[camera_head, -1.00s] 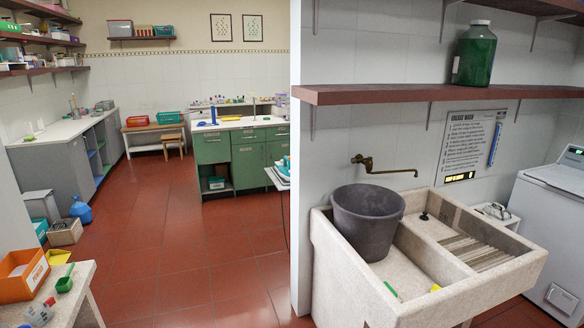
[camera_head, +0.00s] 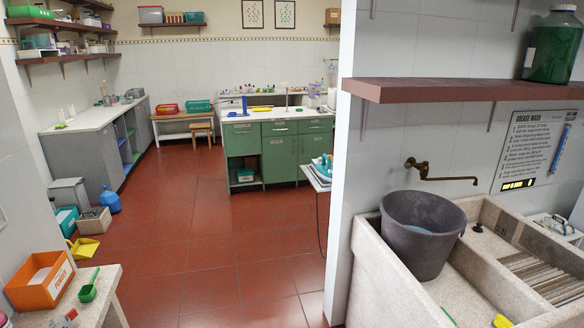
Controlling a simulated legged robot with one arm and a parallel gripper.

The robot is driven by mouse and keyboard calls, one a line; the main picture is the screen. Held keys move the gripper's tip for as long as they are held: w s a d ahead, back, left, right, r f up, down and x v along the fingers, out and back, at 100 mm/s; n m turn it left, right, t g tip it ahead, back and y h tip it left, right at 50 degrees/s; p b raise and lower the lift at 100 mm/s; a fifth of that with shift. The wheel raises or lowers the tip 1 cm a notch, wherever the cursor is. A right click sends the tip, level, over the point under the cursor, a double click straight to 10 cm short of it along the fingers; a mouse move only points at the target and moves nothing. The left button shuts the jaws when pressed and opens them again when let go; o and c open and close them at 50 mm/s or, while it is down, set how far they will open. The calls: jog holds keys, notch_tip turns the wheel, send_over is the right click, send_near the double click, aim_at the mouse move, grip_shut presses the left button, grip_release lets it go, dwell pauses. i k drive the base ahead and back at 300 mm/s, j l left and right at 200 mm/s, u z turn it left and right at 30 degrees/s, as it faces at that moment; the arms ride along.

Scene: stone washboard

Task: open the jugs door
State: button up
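A green cabinet (camera_head: 279,150) with a white top stands at the back middle of the room. It has drawers along the top and shut door fronts below. An open shelf bay (camera_head: 244,178) with a small box is at its lower left. Small pale labels show on the fronts but are too small to read, so I cannot tell which door is the jugs door. My gripper is not in view.
A stone sink (camera_head: 385,282) with a grey bucket (camera_head: 420,238) and a wall end stand close on the right. A small table with an orange box (camera_head: 42,283) is at the near left. Red tiled floor (camera_head: 190,225) is free between. A white side board (camera_head: 318,178) juts near the cabinet's right.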

aim_at(313, 146)
jog(key=i+j+u, duration=0.35)
jog(key=i, duration=0.4)
jog(key=i+j+u, duration=0.1)
jog(key=i+u, duration=0.25)
jog(key=i, duration=0.4)
jog(key=i+z, duration=0.15)
jog(key=i, duration=3.35)
jog(key=i+z, duration=0.3)
jog(key=i, duration=0.3)
jog(key=i+j+z, duration=0.1)
jog(key=i+z, duration=0.15)
jog(key=i, duration=0.35)
jog(key=i+j+z, duration=0.3)
jog(key=i, duration=0.25)
jog(key=i+l+z, duration=0.15)
jog(key=i, duration=0.45)
jog(key=i+l+z, duration=0.2)
jog(key=i, duration=0.4)
